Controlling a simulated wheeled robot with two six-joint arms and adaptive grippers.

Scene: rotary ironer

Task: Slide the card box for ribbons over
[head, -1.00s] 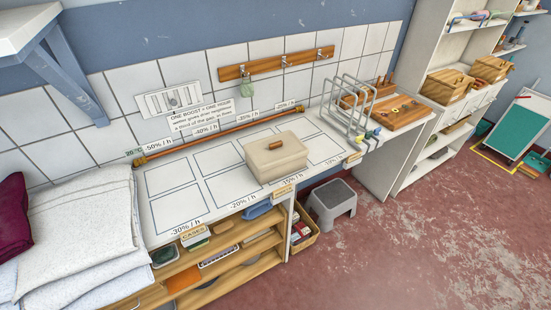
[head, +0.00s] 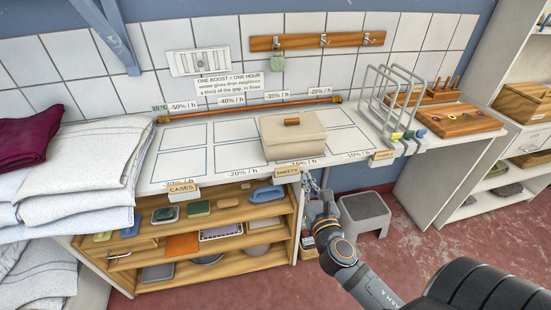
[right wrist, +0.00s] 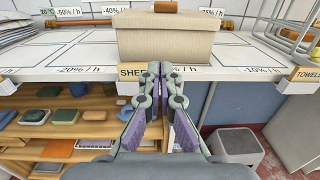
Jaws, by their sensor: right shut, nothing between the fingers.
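A beige card box (head: 290,139) with a small wooden handle on its lid sits upright on the white counter, across the marked rectangles right of the middle. I see no ribbons; its inside is hidden by the lid. The box (right wrist: 165,36) also shows in the right wrist view, straight ahead beyond the fingertips. My right gripper (head: 318,200) is in front of the counter's edge, below and to the right of the box, apart from it. Its fingers (right wrist: 165,75) are shut and empty, in front of the SHEETS label. My left gripper is out of view.
The white counter (head: 180,155) has free marked rectangles left of the box. A wire rack (head: 391,100) and a wooden tray (head: 456,121) stand to its right. Folded white linen (head: 75,175) fills the left. A grey stool (head: 366,212) stands below.

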